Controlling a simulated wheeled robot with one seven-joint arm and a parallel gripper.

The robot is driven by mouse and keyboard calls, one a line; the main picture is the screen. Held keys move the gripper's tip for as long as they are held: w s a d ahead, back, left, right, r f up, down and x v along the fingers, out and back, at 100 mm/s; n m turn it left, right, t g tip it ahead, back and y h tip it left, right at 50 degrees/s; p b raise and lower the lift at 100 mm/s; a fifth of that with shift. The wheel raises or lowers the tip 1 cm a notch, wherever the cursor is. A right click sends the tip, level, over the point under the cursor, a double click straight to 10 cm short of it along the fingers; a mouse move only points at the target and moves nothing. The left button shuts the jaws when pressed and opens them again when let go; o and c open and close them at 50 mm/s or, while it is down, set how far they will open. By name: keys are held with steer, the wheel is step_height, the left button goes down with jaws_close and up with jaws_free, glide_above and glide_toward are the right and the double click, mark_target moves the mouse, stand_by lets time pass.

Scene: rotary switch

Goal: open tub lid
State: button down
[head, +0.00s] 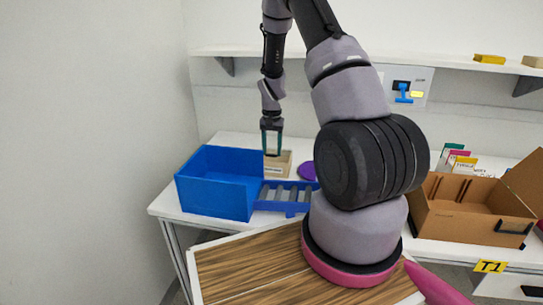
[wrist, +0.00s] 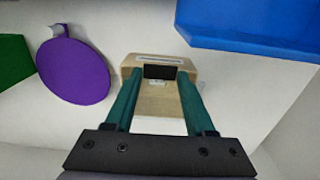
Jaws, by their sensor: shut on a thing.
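A small beige tub (head: 280,168) stands on the white table beside the blue bin in the head view. In the wrist view the beige tub (wrist: 160,104) shows a black block-like grip (wrist: 160,72) at its far end and a pale strip beyond it. My gripper (head: 272,152) points down at the tub. In the wrist view its two teal fingers (wrist: 160,76) are closed on the black grip, one on each side. Whether the grip belongs to a separate lid, and whether that lid is raised, I cannot tell.
A blue open bin (head: 215,195) stands left of the tub, with a blue slotted rack (head: 286,208) in front. A purple disc (head: 307,171) lies to the right. An open cardboard box (head: 465,220) stands farther right. A wall shelf (head: 430,62) runs above.

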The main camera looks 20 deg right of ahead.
steer(key=w+d+r, duration=0.2)
steer(key=w+r, duration=0.1)
steer(key=w+d+r, duration=0.1)
steer(key=w+r, duration=0.1)
steer(key=shift+d+r, duration=0.2)
steer(key=c, duration=1.5)
jaws_free()
steer(key=shift+w+d, duration=0.15)
steer(key=o, duration=1.3)
steer(key=shift+c, duration=0.2)
step_height(320, 180, up, 11)
glide_above(275, 151)
steer(key=shift+f, duration=0.15)
